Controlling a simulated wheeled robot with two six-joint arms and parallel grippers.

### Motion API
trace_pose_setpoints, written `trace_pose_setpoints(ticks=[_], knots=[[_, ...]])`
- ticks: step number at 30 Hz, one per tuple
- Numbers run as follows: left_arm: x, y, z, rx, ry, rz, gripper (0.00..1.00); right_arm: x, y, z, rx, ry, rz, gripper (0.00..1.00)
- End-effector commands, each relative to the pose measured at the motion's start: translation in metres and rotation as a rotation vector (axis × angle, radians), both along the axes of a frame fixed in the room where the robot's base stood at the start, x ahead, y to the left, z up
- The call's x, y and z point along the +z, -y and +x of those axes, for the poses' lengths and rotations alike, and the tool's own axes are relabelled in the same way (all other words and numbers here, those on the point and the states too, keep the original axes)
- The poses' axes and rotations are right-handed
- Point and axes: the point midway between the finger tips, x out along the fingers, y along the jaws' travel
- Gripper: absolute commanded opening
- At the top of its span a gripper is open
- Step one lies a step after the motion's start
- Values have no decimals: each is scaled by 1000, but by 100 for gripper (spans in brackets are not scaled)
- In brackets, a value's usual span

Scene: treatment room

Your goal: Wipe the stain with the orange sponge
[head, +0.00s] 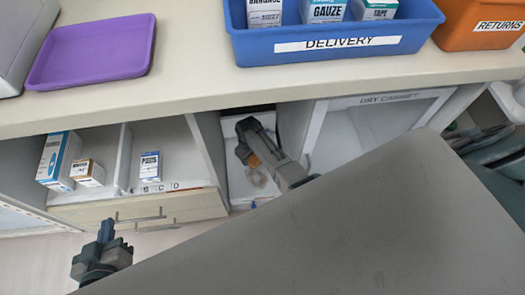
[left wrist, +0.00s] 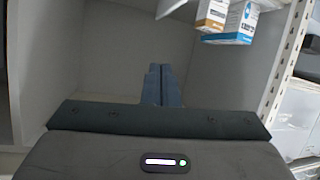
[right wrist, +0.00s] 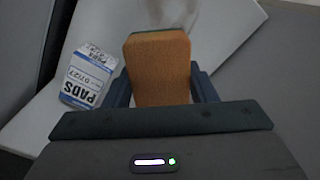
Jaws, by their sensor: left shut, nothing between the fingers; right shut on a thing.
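The orange sponge (right wrist: 159,68) is between the fingers of my right gripper (right wrist: 160,88), which is shut on it. In the head view my right gripper (head: 246,146) reaches down into the compartment below the counter, and a bit of the sponge (head: 254,160) shows. A faint brownish mark, possibly the stain (head: 259,179), shows on the white surface beside the gripper; I cannot tell whether the sponge touches it. My left gripper (head: 106,231) is shut and empty, low in front of the drawers; its closed fingers (left wrist: 161,85) show in the left wrist view.
A PADS box (right wrist: 88,78) lies on the white surface beside the sponge. Another PADS box (head: 150,167) stands on the left shelf. A purple tray (head: 92,52), blue delivery bin (head: 340,45) and orange returns bin (head: 480,30) sit on the counter.

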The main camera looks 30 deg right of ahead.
Motion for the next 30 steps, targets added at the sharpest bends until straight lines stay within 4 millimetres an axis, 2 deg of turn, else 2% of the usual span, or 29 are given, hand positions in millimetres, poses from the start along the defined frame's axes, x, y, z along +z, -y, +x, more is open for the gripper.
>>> trace_pose_setpoints(ticks=[12,30], knots=[[-25,4,-22,-15,-156,-11,0,5,1,0,-1,0,0,30],[-26,4,-24,-16,-165,-12,0,5,1,0,-1,0,0,30]])
